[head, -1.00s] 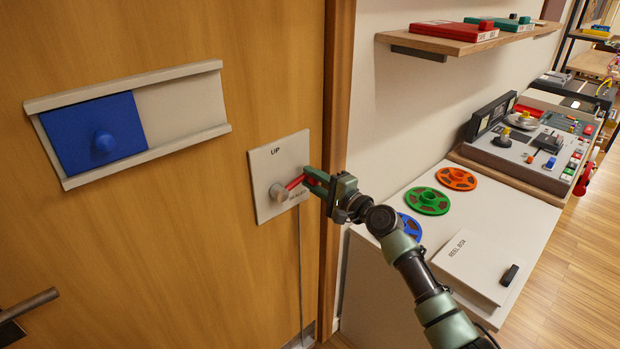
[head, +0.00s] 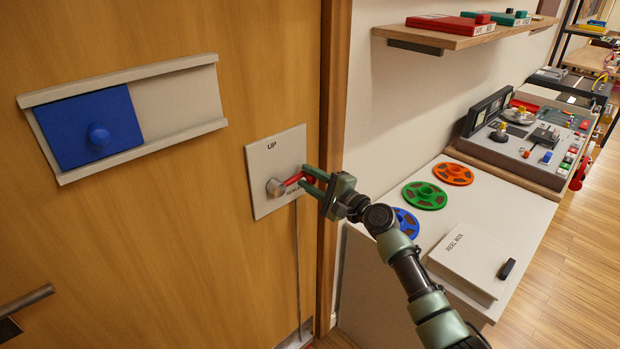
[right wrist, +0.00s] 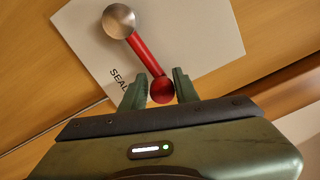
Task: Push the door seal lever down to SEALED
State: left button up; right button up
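The door seal lever has a round metal hub (head: 275,187) and a red arm (head: 293,180). It sits on a pale plate (head: 262,158) with "UP" at the top and a partly hidden "SEALED" label lower down. The red arm points right and slightly up in the head view. My right gripper (head: 306,180) is at the lever's free end. In the right wrist view, its two fingers (right wrist: 160,82) stand apart on either side of the red end knob (right wrist: 162,89), with a small gap at the left. My left gripper is out of view.
A blue sliding panel with a knob (head: 98,135) is on the wooden door left of the plate. A door handle (head: 25,300) is at lower left. The door frame (head: 333,90) stands just right of the plate. A cabinet with reels and a reel box (head: 470,258) is further right.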

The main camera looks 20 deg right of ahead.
jog(key=shift+o, duration=0.9)
jog(key=v, duration=0.7)
jog(key=shift+s+d+b, duration=0.1)
jog(key=shift+s+b, duration=0.3)
